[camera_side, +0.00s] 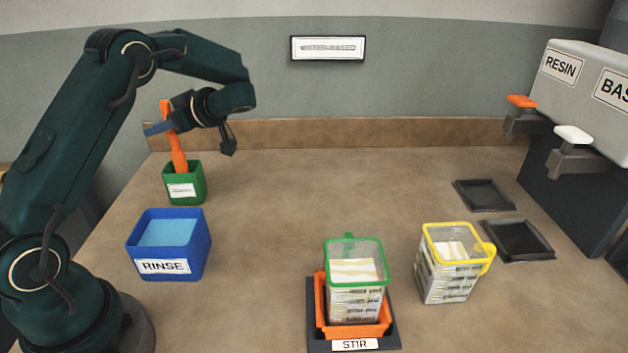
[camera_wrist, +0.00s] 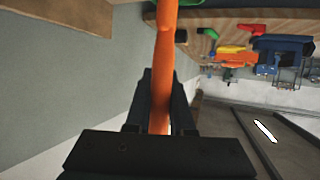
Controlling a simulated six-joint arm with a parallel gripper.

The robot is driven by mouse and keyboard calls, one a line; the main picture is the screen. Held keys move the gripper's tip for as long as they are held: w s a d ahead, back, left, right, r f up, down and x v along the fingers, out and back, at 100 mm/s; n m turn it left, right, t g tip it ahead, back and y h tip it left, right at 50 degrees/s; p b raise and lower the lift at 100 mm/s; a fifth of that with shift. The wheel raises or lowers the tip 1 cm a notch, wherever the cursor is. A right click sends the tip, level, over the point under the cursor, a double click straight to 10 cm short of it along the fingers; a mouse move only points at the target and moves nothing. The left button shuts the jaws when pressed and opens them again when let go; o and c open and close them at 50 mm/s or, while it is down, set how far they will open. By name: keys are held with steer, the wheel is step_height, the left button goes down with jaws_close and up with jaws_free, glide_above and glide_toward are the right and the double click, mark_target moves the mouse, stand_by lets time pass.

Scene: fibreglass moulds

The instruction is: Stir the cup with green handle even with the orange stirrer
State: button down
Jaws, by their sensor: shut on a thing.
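My gripper (camera_side: 158,128) is shut on the orange stirrer (camera_side: 177,148) near its upper end. The stirrer's lower end is hidden inside a green holder (camera_side: 196,186) at the back left. In the wrist view the orange stirrer (camera_wrist: 164,70) runs up between the dark fingers (camera_wrist: 160,95). The cup with green handle (camera_side: 356,300) is a clear cup with a green rim. It stands in the orange tray on the STIR base (camera_side: 389,340) at the front centre, well away from my gripper. Pale layered contents with streaks on top show in it.
A blue RINSE tub (camera_side: 207,245) stands in front of the green holder. A yellow-rimmed cup (camera_side: 445,280) stands right of the STIR base. Dispensers with orange (camera_side: 522,101) and white (camera_side: 573,134) levers are at the right, near dark trays (camera_side: 485,195). The middle of the table is clear.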

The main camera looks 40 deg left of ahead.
step_height(320, 180, up, 7)
steer(key=shift+f, duration=0.2)
stand_by(0.5)
stand_by(0.5)
